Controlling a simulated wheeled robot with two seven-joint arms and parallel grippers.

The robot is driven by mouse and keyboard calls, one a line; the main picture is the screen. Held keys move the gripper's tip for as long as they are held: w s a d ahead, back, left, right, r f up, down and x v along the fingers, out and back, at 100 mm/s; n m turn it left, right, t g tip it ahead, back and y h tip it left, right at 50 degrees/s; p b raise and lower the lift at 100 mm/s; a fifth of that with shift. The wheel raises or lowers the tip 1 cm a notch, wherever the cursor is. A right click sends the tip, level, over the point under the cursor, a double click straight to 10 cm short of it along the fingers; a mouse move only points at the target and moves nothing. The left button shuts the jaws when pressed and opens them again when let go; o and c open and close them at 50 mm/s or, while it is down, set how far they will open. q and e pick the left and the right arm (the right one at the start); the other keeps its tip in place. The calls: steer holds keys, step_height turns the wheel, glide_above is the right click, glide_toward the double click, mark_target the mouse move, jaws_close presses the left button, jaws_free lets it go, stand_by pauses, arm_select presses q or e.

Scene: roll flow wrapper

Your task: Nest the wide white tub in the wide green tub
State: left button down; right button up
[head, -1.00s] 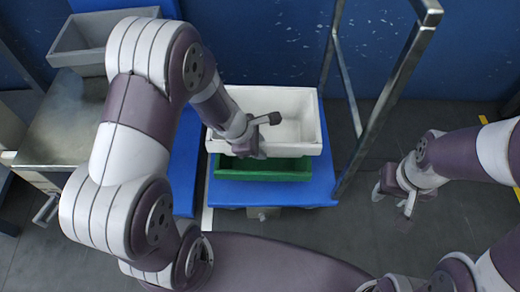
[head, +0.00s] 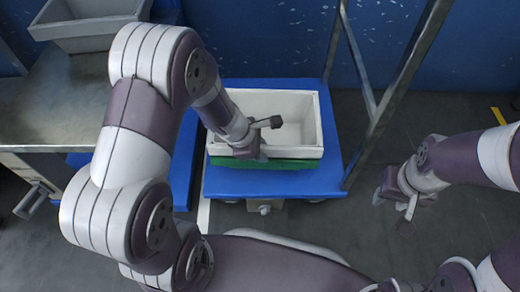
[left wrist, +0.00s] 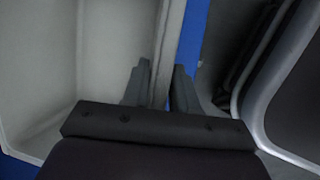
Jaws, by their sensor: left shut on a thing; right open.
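The wide white tub (head: 298,149) is upright over the blue cart in the head view. Its inside looks empty. The wide green tub (head: 285,164) shows only as a strip below the white tub's front wall; the rest is hidden. I cannot tell whether the white tub sits inside it or hovers just above. My left gripper (head: 258,153) is shut on the white tub's near wall. In the left wrist view its two fingers (left wrist: 162,90) straddle the white tub's wall (left wrist: 169,40). My right gripper (head: 393,205) is open and empty, off to the right, away from the tubs.
The blue cart deck (head: 325,182) has free room around the tubs. A metal frame post (head: 395,95) rises at its right side. A steel table (head: 55,105) with a grey tub (head: 95,35) stands at the left. A blue wall (head: 280,35) is behind.

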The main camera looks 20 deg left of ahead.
arm_select(q)
steer(key=shift+s+f, duration=0.1)
steer(key=shift+f, duration=0.1)
steer(key=c, duration=0.8)
jaws_free()
steer(key=shift+f, duration=0.1)
steer(key=p+v, duration=0.8)
steer(key=v, duration=0.5)
steer(key=shift+p, duration=0.35)
